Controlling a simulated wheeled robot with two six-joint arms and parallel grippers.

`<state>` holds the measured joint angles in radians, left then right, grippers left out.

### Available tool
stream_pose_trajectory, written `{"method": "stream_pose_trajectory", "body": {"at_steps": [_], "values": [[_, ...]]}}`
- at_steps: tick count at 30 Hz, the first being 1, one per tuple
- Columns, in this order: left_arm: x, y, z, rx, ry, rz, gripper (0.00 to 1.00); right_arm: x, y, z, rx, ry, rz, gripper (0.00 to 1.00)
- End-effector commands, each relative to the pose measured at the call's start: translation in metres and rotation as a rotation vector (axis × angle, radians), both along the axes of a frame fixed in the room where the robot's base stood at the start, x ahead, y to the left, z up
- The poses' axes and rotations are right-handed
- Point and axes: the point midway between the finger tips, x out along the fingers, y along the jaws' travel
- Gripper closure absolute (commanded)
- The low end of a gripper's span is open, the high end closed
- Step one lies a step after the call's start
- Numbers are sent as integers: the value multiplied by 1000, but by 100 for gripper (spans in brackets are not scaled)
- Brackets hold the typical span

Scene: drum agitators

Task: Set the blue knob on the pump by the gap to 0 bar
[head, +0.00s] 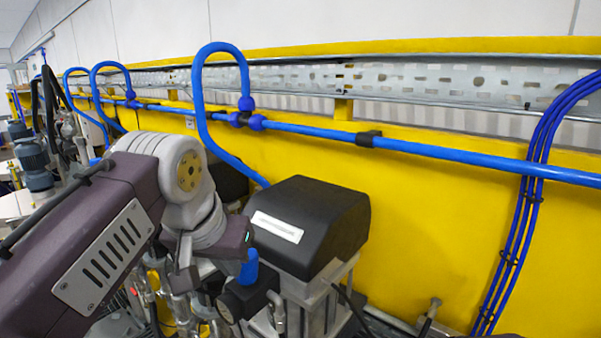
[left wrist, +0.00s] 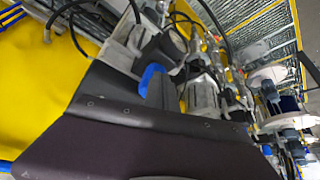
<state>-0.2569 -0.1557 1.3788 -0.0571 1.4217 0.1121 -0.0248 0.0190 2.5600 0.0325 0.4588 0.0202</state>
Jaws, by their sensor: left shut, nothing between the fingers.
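The blue knob (head: 249,267) sits on a black fitting at the front left of a pump with a black cover (head: 318,220) and a white label. My left gripper (head: 236,245) is right above and beside the knob and hides part of it. Its fingertips do not show clearly in the head view. In the left wrist view the knob (left wrist: 150,78) shows as a blue curve just beyond the dark gripper body, partly covered. The gripper is shut with nothing in it; I cannot tell whether it touches the knob. The knob's scale is not readable. My right gripper is out of view.
A yellow wall panel (head: 430,235) with a blue pipe (head: 440,152) runs behind the pump. A blue hose (head: 198,95) loops down behind my arm. Blue cables (head: 530,190) hang at the right. More pumps and motors (head: 36,160) stand at the far left.

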Motion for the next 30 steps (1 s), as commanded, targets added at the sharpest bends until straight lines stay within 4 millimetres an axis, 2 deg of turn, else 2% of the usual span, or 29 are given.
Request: {"method": "stream_pose_trajectory", "body": {"at_steps": [30], "values": [[11, -3, 0, 0, -2, 0, 100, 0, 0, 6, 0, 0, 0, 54]]}}
